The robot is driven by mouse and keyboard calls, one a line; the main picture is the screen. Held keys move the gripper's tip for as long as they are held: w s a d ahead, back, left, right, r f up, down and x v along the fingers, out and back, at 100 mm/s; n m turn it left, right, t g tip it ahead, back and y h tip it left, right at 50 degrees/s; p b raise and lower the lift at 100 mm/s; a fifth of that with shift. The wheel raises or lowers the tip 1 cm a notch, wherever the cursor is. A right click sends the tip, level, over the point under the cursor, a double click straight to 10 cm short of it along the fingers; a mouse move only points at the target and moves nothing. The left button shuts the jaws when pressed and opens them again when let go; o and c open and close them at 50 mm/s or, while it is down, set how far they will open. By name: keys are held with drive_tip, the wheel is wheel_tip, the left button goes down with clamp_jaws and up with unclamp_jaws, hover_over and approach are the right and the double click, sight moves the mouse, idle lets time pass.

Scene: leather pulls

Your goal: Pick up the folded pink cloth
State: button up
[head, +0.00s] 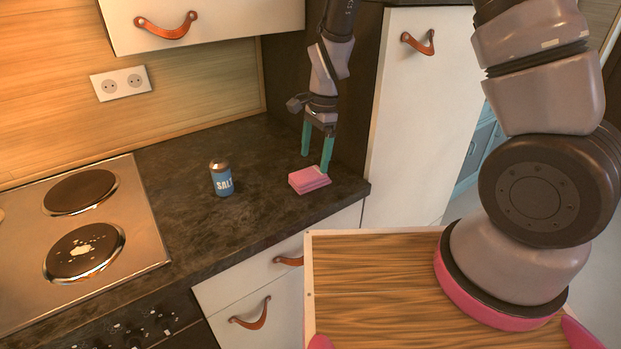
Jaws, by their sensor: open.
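The folded pink cloth (309,180) lies on the dark countertop (262,222), near its right front corner. My gripper (316,163) points down with its two teal fingers spread open and nothing between them. The left finger shows behind the cloth, and the right finger stands at the cloth's back right edge. From this view I cannot tell whether the right finger touches the cloth.
A salt shaker (222,178) stands on the counter left of the cloth. A hob (80,235) with two plates is further left. A tall white cabinet (420,110) rises close on the right. The counter between shaker and cloth is clear.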

sight(310, 173)
drive_tip(key=f, duration=0.3)
drive_tip(key=s+a+f, duration=0.1)
drive_tip(key=shift+f, duration=0.35)
drive_tip(key=c, duration=1.2)
wheel_tip(310, 173, up, 10)
drive_tip(key=shift+r, duration=0.1)
